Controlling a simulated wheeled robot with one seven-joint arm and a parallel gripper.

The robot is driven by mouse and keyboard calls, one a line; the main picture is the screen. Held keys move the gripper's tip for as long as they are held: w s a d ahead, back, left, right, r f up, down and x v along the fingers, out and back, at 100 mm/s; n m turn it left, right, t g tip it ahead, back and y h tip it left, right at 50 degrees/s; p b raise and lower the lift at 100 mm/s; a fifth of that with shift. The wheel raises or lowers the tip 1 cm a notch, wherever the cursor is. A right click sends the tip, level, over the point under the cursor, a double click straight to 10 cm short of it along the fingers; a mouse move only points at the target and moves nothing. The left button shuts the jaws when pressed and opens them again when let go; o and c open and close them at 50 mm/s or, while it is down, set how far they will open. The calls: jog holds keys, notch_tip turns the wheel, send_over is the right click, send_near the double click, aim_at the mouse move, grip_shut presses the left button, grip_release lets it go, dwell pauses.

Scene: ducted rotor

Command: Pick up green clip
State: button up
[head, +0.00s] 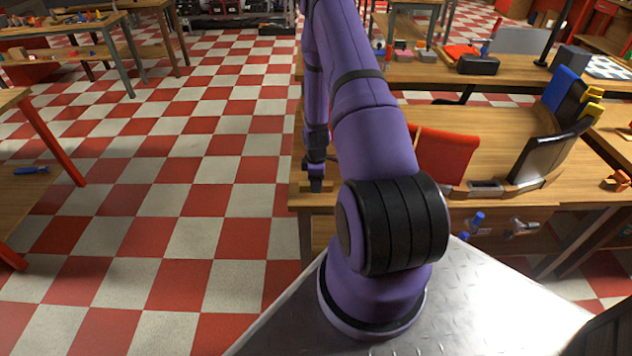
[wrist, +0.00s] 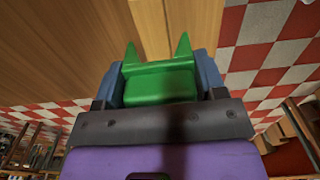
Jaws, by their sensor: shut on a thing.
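The green clip (wrist: 158,82) is in the wrist view, between the two blue-grey fingers of my gripper (wrist: 160,80). Its two pointed prongs stick out past the fingertips, toward the wooden surface. My gripper is shut on the clip, with a finger against each side. In the head view, my gripper (head: 316,186) hangs at the left edge of the wooden table, mostly hidden, and the clip cannot be made out there.
A dark box (head: 478,65) stands farther back. The checkered floor (head: 180,170) at left is open.

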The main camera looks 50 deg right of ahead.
notch_tip(320, 180, up, 2)
jog(key=shift+r, duration=0.2)
jog(key=s+d+r, duration=0.1)
jog(key=s+d, duration=0.2)
jog(key=s, duration=1.2)
jog(key=shift+s+r, duration=0.2)
jog(key=shift+r, duration=1.1)
jog(key=shift+s+r, duration=0.15)
jog(key=shift+r, duration=1.1)
